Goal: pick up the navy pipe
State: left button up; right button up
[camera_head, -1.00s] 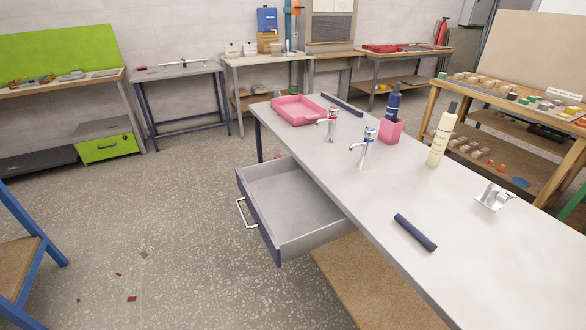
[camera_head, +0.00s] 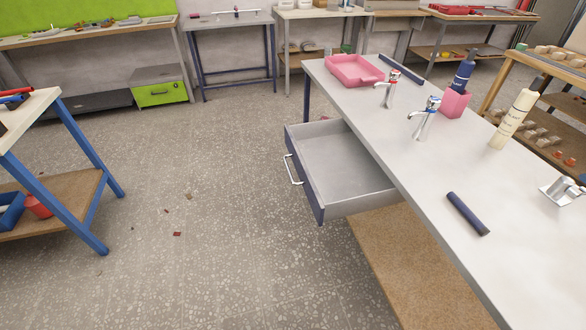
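A short navy pipe (camera_head: 467,213) lies on the light grey tabletop (camera_head: 433,179), near its front edge at the right of the view. It has a darker end toward the lower right. Neither of my grippers shows in the head view.
An open, empty drawer (camera_head: 345,165) juts out from the table's left side.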

aim_at(482, 230)
jog(key=z, duration=1.4)
jog(key=l, duration=0.45)
